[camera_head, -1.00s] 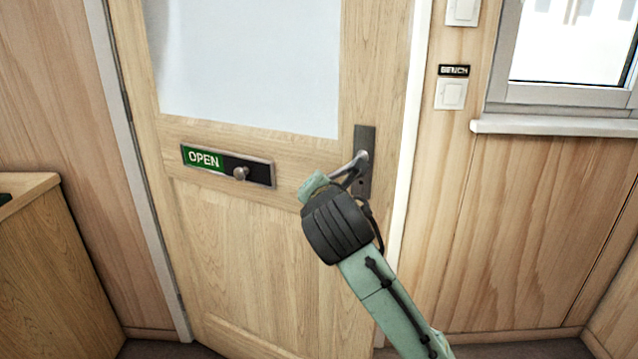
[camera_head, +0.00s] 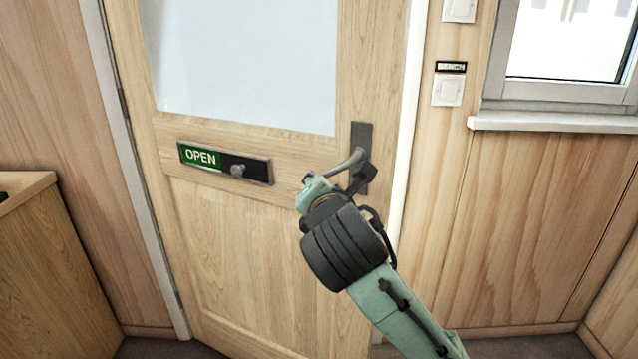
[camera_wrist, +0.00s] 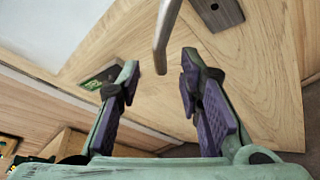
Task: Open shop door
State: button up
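The shop door (camera_head: 250,250) is light wood with a large glass pane and looks shut in its frame. Its grey lever handle (camera_head: 345,164) sticks out to the left from a dark plate (camera_head: 361,135) at the door's right side. My gripper (camera_head: 358,178) is at the handle, with a dark finger just below the lever. In the wrist view my gripper (camera_wrist: 160,64) is open, with purple-padded fingers apart. The lever's end (camera_wrist: 161,45) comes down between the fingertips, with a visible gap on both sides. The door plate (camera_wrist: 218,12) shows at the upper right there.
A green and black OPEN sign (camera_head: 225,163) with a knob is on the door, left of the handle. A wooden cabinet (camera_head: 50,270) stands at the left. Wall switches (camera_head: 447,91) and a window sill (camera_head: 550,122) are right of the door.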

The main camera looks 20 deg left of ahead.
jog(key=shift+s+d+r, duration=0.1)
jog(key=shift+s+d, duration=0.2)
jog(key=shift+s, duration=0.25)
jog(key=shift+c, duration=0.2)
